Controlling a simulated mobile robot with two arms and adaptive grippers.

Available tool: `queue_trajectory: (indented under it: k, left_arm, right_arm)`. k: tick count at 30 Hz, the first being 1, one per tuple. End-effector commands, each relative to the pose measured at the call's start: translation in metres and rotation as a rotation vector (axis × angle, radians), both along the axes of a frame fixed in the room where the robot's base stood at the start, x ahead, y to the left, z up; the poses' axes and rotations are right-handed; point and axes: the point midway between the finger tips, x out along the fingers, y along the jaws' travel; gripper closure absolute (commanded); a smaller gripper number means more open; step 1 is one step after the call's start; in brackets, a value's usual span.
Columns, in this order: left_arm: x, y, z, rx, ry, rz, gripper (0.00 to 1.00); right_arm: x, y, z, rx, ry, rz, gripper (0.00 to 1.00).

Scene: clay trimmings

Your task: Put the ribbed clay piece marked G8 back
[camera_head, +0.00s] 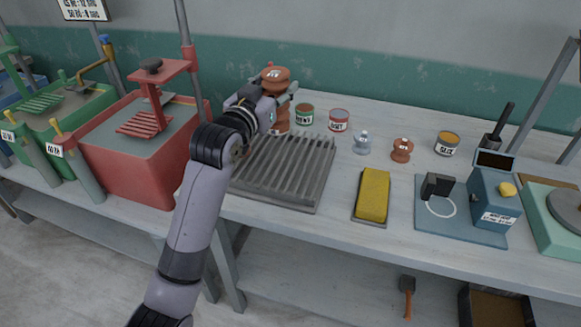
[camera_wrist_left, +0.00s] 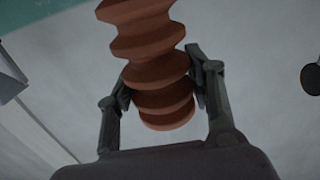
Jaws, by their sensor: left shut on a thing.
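My left gripper (camera_head: 284,93) is shut on a ribbed orange-brown clay piece (camera_head: 275,76) behind the far edge of a grey slatted rack (camera_head: 285,204). The piece looks upright, its ribs showing above and below the fingers, which partly hide it. I cannot tell whether its lower end touches anything. In the left wrist view, the ribbed piece (camera_wrist_left: 150,32) stands between the two fingers of the left gripper (camera_wrist_left: 165,82). A small pale mark shows near its top in the head view, too small to read. My right gripper is not in view.
Two labelled tins (camera_head: 305,114) (camera_head: 339,121), a grey-blue pot (camera_head: 362,143), a small clay piece (camera_head: 401,150) and a glaze tin (camera_head: 447,144) stand right of the rack. A yellow sponge (camera_head: 373,194) and blue device (camera_head: 494,198) lie nearer. Red (camera_head: 139,165) and green tubs stand left.

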Motion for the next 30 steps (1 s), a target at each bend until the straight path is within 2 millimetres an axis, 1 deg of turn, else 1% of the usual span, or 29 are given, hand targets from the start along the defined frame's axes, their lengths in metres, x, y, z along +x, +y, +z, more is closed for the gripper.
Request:
queue_trajectory:
  k: [1,3,6,9,11,14,24,27,30]
  left_arm:
    - [0.009,-0.008,0.019,-0.001,-0.014,-0.017,1.0]
    - [0.017,-0.017,0.036,-0.001,-0.013,-0.036,1.0]
    - [0.025,-0.025,0.056,-0.001,-0.01,-0.053,1.0]
    - [0.028,-0.029,0.067,-0.003,-0.008,-0.062,1.0]
    - [0.03,-0.031,0.068,-0.004,-0.007,-0.064,1.0]
    - [0.031,-0.031,0.056,-0.003,-0.001,-0.065,1.0]
    - [0.03,-0.031,-0.028,-0.002,-0.002,-0.065,1.0]
    - [0.03,-0.031,-0.052,-0.003,-0.003,-0.065,1.0]
    - [0.03,-0.031,-0.069,-0.003,-0.004,-0.065,1.0]
  right_arm:
    - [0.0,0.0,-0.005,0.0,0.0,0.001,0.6]
    - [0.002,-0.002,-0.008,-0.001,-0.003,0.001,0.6]
    - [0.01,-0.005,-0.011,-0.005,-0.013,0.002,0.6]
    - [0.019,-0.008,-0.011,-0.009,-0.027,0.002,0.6]
    - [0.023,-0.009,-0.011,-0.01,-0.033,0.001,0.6]
    - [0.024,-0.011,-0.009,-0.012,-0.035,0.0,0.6]
    - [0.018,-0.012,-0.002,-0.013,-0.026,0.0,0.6]
    - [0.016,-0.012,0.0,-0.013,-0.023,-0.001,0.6]
    - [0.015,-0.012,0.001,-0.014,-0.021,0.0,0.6]
